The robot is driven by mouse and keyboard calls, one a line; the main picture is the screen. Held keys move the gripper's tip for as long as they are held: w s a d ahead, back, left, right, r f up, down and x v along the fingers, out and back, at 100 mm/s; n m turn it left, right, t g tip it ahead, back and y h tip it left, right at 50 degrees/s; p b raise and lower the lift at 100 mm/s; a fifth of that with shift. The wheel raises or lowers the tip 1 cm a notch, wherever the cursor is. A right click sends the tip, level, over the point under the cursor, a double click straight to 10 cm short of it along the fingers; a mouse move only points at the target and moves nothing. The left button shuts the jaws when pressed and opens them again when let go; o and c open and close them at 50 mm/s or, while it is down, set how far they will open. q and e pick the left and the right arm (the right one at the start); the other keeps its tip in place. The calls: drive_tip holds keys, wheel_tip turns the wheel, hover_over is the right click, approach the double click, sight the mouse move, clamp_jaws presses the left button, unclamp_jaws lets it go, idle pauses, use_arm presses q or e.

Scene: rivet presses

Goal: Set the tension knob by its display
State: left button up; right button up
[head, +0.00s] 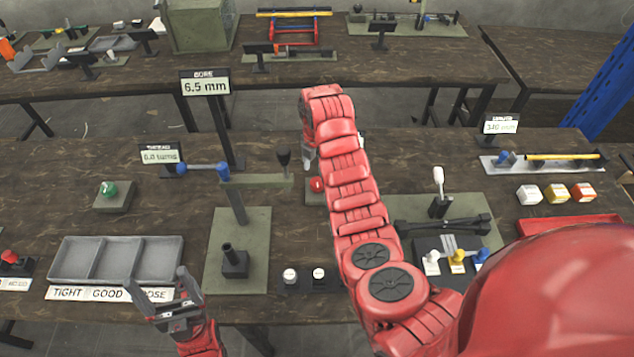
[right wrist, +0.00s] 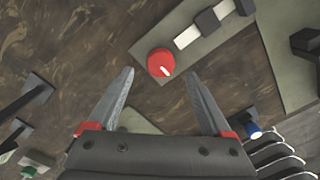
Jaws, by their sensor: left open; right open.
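A red knob (head: 317,184) on a small grey-green block stands at mid-table in the head view, partly hidden by my right arm. In the right wrist view a round red knob (right wrist: 160,62) with a white mark lies beyond and between the fingertips, apart from them. A small display (head: 160,156) seems to read 0.0 turns; its heading is too small to read surely. My right gripper (head: 307,160) points down above the table, open and empty, also in the right wrist view (right wrist: 160,88). My left gripper (head: 157,280) is open and empty at the front left.
A taller display (head: 205,86) reads 6.5 mm. A green knob (head: 107,188) on a block stands at the left. A three-part grey tray (head: 70,262) lies behind labels. A press (head: 235,262) stands at centre, another lever press (head: 439,205) to the right.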

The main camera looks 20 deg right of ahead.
sight(317, 182)
drive_tip(key=shift+f+p, duration=0.55)
drive_tip(key=shift+f, duration=1.6)
clamp_jaws()
